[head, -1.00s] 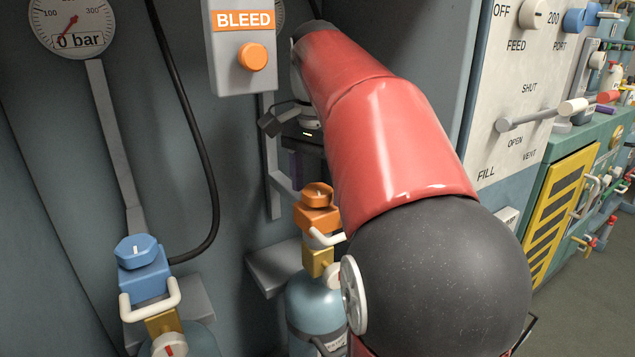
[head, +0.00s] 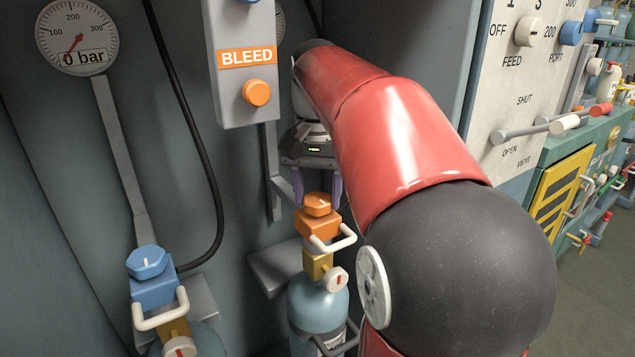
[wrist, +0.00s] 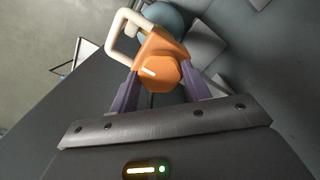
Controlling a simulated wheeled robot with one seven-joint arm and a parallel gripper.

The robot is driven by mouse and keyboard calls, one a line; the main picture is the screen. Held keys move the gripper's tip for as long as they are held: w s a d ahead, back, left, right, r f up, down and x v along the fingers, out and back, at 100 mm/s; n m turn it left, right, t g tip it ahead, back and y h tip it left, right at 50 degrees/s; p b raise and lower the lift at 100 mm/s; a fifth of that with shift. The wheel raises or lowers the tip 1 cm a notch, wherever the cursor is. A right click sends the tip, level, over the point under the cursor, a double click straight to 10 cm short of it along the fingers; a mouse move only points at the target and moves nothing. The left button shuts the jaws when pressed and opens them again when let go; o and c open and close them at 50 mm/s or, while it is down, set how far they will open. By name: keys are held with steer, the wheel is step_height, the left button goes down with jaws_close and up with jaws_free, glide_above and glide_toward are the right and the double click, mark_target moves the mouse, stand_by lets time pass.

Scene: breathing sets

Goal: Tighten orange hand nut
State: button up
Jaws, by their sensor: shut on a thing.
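The orange hand nut (head: 317,204) is a faceted knob with a pale mark on top. It sits on the orange block (head: 318,226) above a brass valve and a blue-grey cylinder (head: 317,306). In the wrist view the nut (wrist: 160,73) lies between the purple fingers of my gripper (wrist: 160,88). In the head view my gripper (head: 319,190) comes down from above with a finger on each side of the nut. It is shut on the nut. The finger contact faces are partly hidden.
A blue nut (head: 147,262) on a second cylinder stands at the left. The BLEED panel (head: 245,85) hangs above left of the orange nut. A dark hose (head: 200,160) runs down the wall. A white handle (head: 336,241) sticks out beside the orange block.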

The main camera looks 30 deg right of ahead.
mark_target(318, 199)
steer(key=o, duration=1)
steer(key=shift+c, duration=0.2)
step_height(318, 199, up, 8)
steer(key=shift+f+p, duration=0.1)
steer(key=shift+p, duration=0.9)
steer(key=shift+s, duration=0.1)
